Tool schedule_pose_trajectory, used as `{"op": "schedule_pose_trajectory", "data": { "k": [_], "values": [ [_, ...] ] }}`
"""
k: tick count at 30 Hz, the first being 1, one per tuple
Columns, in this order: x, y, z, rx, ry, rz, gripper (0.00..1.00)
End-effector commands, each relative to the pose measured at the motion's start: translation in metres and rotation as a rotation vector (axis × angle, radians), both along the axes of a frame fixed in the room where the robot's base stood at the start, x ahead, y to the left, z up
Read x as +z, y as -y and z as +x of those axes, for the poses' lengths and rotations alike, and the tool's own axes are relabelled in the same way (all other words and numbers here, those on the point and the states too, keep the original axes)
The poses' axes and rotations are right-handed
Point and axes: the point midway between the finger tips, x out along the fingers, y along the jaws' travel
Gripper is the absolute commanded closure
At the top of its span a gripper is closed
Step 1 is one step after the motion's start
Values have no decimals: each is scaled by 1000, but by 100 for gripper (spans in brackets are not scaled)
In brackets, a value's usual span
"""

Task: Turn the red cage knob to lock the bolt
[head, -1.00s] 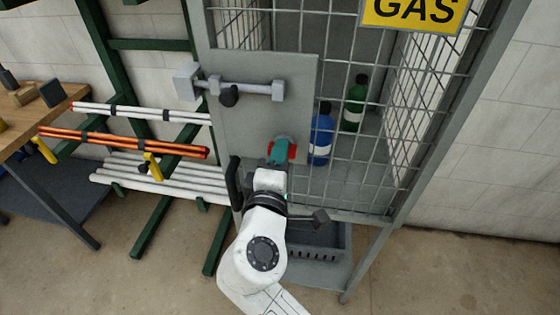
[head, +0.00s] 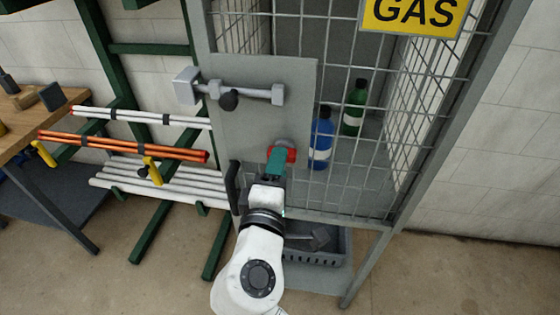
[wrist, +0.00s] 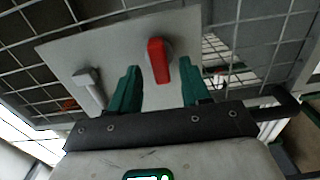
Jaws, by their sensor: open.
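The red knob (head: 284,146) is on the grey lock plate (head: 250,125) of the wire cage. The bolt (head: 245,90) is a grey horizontal bar above it, with a dark round handle. My gripper (head: 276,163) is just below the knob, its teal fingers partly covering the knob's lower edge in the head view. In the wrist view the red knob (wrist: 158,62) shows as an upright bar between and beyond the tips of my open gripper (wrist: 160,82). Clear gaps show on both sides of it, and neither finger appears to touch it.
A blue bottle (head: 322,138) and a green bottle (head: 355,108) stand behind the mesh. A dark crate (head: 325,248) sits beneath the cage. A rack with orange tubes (head: 120,146) and a wooden workbench (head: 22,120) stand at left. Floor at lower right is clear.

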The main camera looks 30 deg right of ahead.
Motion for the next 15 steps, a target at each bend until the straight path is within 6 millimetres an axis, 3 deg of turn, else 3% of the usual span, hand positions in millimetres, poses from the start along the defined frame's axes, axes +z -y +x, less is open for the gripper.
{"op": "schedule_pose_trajectory", "data": {
  "k": [9, 15],
  "values": [
    [-2, -36, -49, 2, -1, 2, 53],
    [-1, -46, -64, -1, -1, 2, 53]
  ]
}}
